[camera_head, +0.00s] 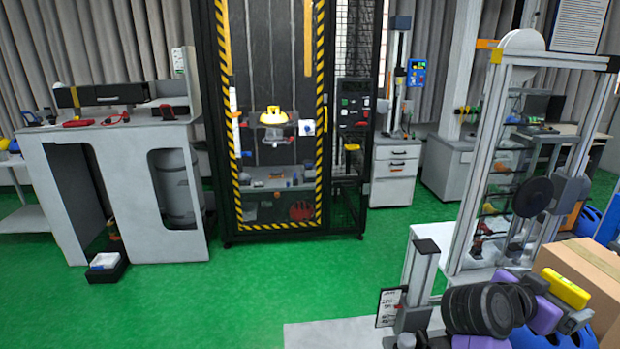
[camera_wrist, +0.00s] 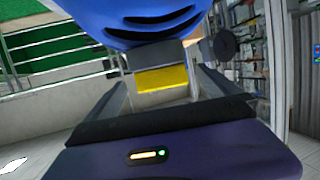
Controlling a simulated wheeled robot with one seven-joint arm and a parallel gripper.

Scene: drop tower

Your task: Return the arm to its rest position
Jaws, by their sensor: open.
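My gripper (camera_wrist: 162,78) shows in the wrist view, with its dark purple body across the bottom and two dark fingers reaching forward. The fingers are apart, with a gap between them. A yellow block-like surface (camera_wrist: 162,79) shows in that gap; I cannot tell how far past the fingers it lies. A blue shell with dark slots (camera_wrist: 150,22), like a helmet, fills the top of the wrist view. In the head view, purple and black parts, perhaps my arm, crowd the lower right; I cannot make out the fingertips there.
A caged drop tower (camera_head: 222,120) with striped edges stands at the back centre. A grey workbench (camera_head: 75,150) is at left. A metal-framed rig (camera_head: 478,150) and a cardboard box (camera_head: 585,265) stand close at right.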

